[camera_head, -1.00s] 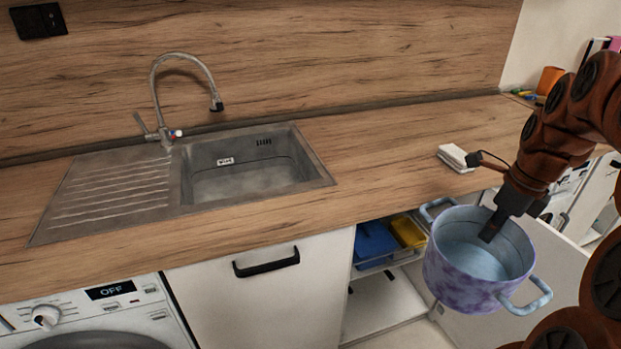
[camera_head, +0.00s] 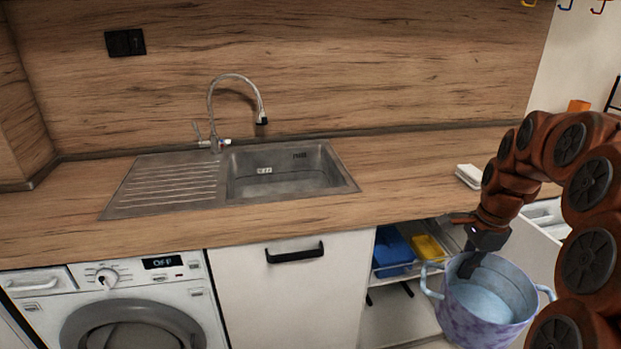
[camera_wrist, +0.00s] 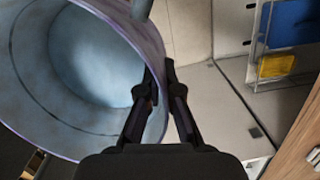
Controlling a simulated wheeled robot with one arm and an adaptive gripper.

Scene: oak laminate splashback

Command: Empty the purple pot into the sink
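The purple mottled pot (camera_head: 478,326) hangs at the lower right in front of the counter, roughly upright, its rim at about cupboard-drawer height. It has two light blue handles and a pale blue inside; a flat bluish surface shows in it, but I cannot tell whether it is liquid or the bottom. My gripper (camera_head: 468,268) is shut on the pot's rim. The wrist view shows the fingers (camera_wrist: 155,92) on either side of the pot's wall (camera_wrist: 125,25). The metal sink (camera_head: 345,183) is set in the counter to the left, with its basin empty and its tap behind.
The wooden counter (camera_head: 415,165) runs along the wall, with a white block (camera_head: 469,176) on it at right. Below it, an open cupboard holds a blue box (camera_head: 392,248) and a yellow box (camera_head: 428,246). A washing machine (camera_head: 130,300) stands at lower left.

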